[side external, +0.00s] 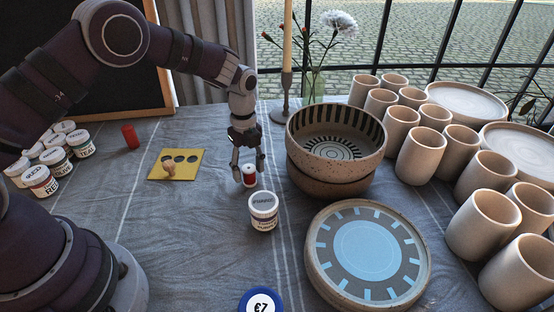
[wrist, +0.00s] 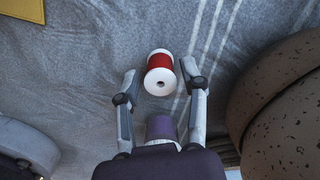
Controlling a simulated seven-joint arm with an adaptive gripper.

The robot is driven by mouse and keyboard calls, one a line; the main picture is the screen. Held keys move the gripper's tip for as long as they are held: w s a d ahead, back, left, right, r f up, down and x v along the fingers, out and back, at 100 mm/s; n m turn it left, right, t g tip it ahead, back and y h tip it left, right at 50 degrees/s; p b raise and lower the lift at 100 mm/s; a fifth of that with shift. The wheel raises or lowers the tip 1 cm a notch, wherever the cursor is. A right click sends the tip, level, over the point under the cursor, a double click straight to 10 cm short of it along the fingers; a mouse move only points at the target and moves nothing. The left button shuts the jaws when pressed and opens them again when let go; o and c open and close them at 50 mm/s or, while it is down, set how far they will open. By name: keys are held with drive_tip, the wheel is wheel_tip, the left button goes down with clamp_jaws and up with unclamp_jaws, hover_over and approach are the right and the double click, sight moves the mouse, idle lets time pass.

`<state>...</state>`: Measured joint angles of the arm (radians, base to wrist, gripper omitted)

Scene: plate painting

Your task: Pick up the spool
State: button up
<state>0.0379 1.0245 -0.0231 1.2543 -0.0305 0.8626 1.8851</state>
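The spool (side external: 249,175) has red thread and white ends. It stands on the grey cloth, left of the stacked bowls. In the wrist view the spool (wrist: 160,73) lies between and slightly beyond the fingertips, with gaps on both sides. My gripper (side external: 249,172) points down at the spool, with a finger on either side of it. In the wrist view my gripper (wrist: 160,82) is open and holds nothing. Whether the fingertips touch the cloth I cannot tell.
Stacked speckled bowls (side external: 335,150) stand close to the right of my gripper. A purple-labelled paint jar (side external: 263,212) stands in front of the spool. A yellow card (side external: 185,164) and a red cylinder (side external: 130,136) lie left. A painted plate (side external: 317,250) lies front right. Cloth between card and jar is clear.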

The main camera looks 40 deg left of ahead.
drive_tip(key=c, duration=0.5)
